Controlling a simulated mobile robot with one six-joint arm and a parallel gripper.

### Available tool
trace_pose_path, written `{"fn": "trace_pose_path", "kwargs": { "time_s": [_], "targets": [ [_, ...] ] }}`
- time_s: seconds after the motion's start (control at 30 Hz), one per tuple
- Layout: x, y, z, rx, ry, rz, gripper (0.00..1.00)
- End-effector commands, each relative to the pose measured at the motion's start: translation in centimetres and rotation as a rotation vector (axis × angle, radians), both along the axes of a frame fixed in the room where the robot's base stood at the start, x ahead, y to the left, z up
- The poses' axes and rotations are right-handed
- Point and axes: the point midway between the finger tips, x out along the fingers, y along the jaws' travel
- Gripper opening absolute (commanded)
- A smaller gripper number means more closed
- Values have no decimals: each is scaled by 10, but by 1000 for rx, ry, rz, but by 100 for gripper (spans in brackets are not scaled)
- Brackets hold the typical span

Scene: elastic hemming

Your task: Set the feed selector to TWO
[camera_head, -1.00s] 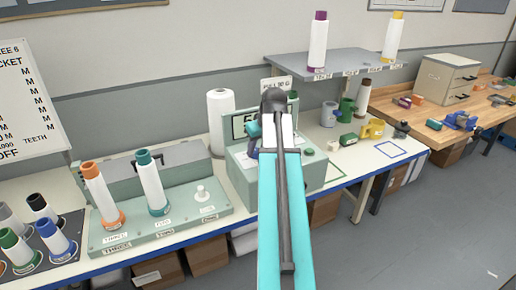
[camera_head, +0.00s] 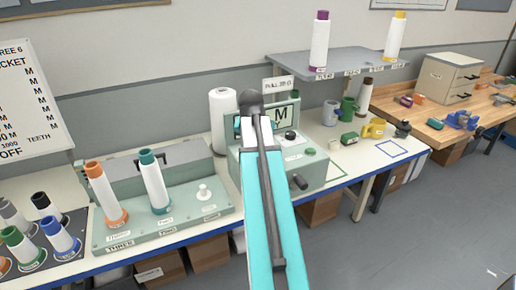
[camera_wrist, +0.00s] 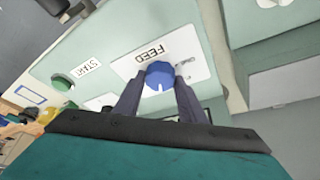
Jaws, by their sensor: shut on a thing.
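The feed selector is a blue round knob (camera_wrist: 158,75) on a white plate marked FEED (camera_wrist: 152,50), seen upside down in the wrist view. A white pointer line on the knob points to the bottom of that picture. My gripper (camera_wrist: 159,92) has its two dark fingers on either side of the knob, shut on it. The position marks by the knob are too small or hidden to read. In the head view, my arm hides the knob and fingers in front of the green-grey machine (camera_head: 278,176).
A green START button (camera_wrist: 62,83) sits beside the FEED plate. The machine also has a black knob (camera_head: 291,134) and a dark handle (camera_head: 298,182). A thread stand (camera_head: 185,222) with tall spools is at left. Mugs (camera_head: 348,108) stand at right.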

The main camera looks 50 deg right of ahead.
Motion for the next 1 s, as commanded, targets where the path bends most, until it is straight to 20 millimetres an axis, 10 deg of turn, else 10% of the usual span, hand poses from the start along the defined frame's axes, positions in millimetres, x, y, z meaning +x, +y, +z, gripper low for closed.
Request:
{"fn": "trace_pose_path", "kwargs": {
  "time_s": [0.67, 0.7, 0.77, 1.0],
  "targets": [
    [1, 0, 1, 0, -2, -79, 14],
    [1, 0, 1, 0, -2, -79, 42],
    [1, 0, 1, 0, -2, -79, 52],
    [0, 0, 0, 1, -1, -79, 55]
  ]
}}
